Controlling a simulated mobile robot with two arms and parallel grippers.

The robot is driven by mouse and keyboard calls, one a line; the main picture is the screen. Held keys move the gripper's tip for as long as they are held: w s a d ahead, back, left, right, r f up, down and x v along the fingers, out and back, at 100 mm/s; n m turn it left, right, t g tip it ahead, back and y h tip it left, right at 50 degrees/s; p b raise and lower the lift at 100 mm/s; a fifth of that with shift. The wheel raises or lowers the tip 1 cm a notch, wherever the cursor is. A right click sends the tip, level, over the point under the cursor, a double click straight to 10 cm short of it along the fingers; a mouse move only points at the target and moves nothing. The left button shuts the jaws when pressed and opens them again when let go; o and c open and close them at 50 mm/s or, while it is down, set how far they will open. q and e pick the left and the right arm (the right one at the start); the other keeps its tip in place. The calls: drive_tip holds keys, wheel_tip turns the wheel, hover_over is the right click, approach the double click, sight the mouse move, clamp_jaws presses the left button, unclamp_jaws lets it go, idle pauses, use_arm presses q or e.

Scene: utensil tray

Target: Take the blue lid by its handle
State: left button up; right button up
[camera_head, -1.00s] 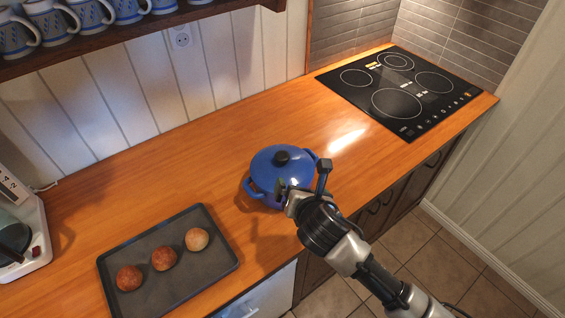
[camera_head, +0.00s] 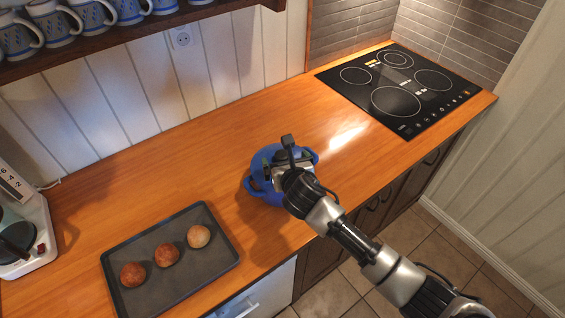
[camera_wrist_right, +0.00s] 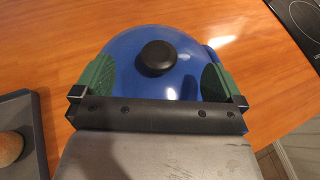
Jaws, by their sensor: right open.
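The blue lid (camera_head: 263,160) sits on the blue pot (camera_head: 254,184) on the wooden counter. In the head view my right gripper (camera_head: 281,157) is over the lid and hides much of it and its handle. In the right wrist view the blue lid (camera_wrist_right: 128,62) shows with its round black handle (camera_wrist_right: 158,57). The right gripper (camera_wrist_right: 158,82) is open, with its green finger pads on either side of the handle and apart from it. Whether the fingers touch the lid's surface I cannot tell. The left gripper is not in view.
A dark tray (camera_head: 215,278) with three round buns lies left of the pot. A black cooktop (camera_head: 400,88) is at the back right. A coffee machine (camera_head: 35,240) stands at the far left. Mugs (camera_head: 55,22) line a shelf above. The counter behind the pot is clear.

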sight(284, 158)
drive_tip(key=shift+x, duration=1.9)
drive_tip(key=shift+r, duration=0.15)
